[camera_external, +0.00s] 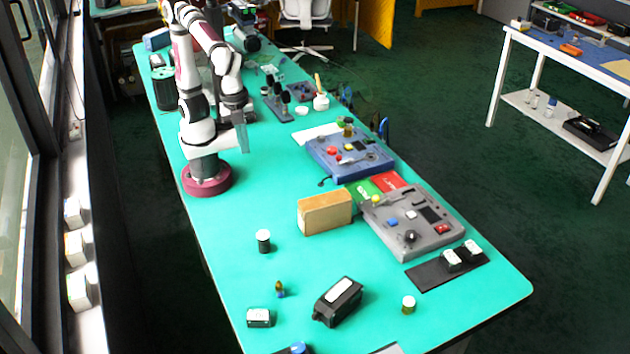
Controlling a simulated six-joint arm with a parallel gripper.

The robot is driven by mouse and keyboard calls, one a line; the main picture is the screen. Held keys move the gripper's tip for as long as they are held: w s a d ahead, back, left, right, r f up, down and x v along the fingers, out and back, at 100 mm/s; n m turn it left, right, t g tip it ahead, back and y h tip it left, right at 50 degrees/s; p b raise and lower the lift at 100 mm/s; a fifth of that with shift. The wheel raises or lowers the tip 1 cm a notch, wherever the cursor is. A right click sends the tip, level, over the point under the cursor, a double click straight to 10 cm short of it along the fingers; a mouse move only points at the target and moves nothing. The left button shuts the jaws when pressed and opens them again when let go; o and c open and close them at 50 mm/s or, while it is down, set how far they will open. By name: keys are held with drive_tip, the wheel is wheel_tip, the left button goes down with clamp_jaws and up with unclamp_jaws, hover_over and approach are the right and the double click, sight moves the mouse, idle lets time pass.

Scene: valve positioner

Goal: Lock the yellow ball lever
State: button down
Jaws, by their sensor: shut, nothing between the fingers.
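A small yellow ball (375,199) shows at the upper left edge of a grey control box, beside a green plate (364,192) and a red plate (388,181). Its lever arm is too small to make out, and I cannot tell its position. The plates carry lettering too small to read surely. My gripper (243,148) points down over the table close to my base, left of the blue control box. It is shut and empty, well apart from the yellow ball, which lies to its lower right.
The grey control box (428,240) and blue control box (322,160) stand along the right side. A tan block (324,212) stands left of the plates. A black case (338,303) and small jars are at the front. The teal table (215,245) is bare at left.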

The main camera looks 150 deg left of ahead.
drive_tip(key=w+a+f+n+t, duration=0.1)
drive_tip(key=w+a+n, duration=0.1)
drive_tip(key=w+a, duration=0.6)
drive_tip(key=w+a+f+n+t, duration=0.1)
drive_tip(key=w+a+f+n, duration=0.1)
drive_tip(key=w+a, duration=0.65)
drive_tip(key=a+f+n, duration=0.1)
drive_tip(key=a+f, duration=0.2)
drive_tip(key=a, duration=0.6)
drive_tip(key=a+f+n+t, duration=0.1)
drive_tip(key=a+f, duration=0.2)
drive_tip(key=a, duration=0.5)
drive_tip(key=shift+a+f, duration=0.2)
drive_tip(key=shift+a, duration=0.2)
drive_tip(key=shift+s, duration=0.1)
